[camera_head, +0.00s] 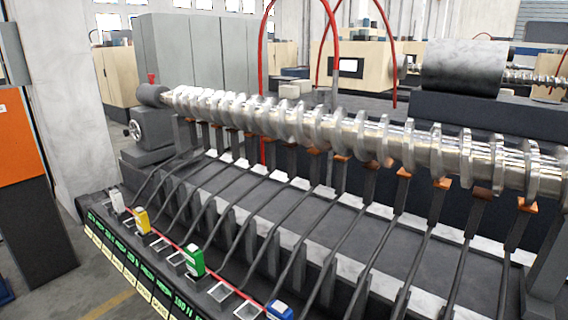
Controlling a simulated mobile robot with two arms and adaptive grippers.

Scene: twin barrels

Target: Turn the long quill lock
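A long, shiny metal shaft with several round lobes (290,122) runs across the machine from upper left to right. At its left end stands a dark grey tailstock (152,133) with a rounded barrel (151,96) against the shaft's end. A small red handle (152,78) stands up on top of this barrel; it may be the quill lock, but I cannot tell for sure. A small handwheel (135,130) is on the tailstock's left side. Neither of my grippers is in view.
A front ledge (145,265) carries labels, green displays and white, yellow, green and blue blocks. Slanted dark rods (245,225) reach up towards the shaft. Red hoses (262,50) hang behind it. A dark cylinder (465,68) stands at back right. Floor (85,285) is open at lower left.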

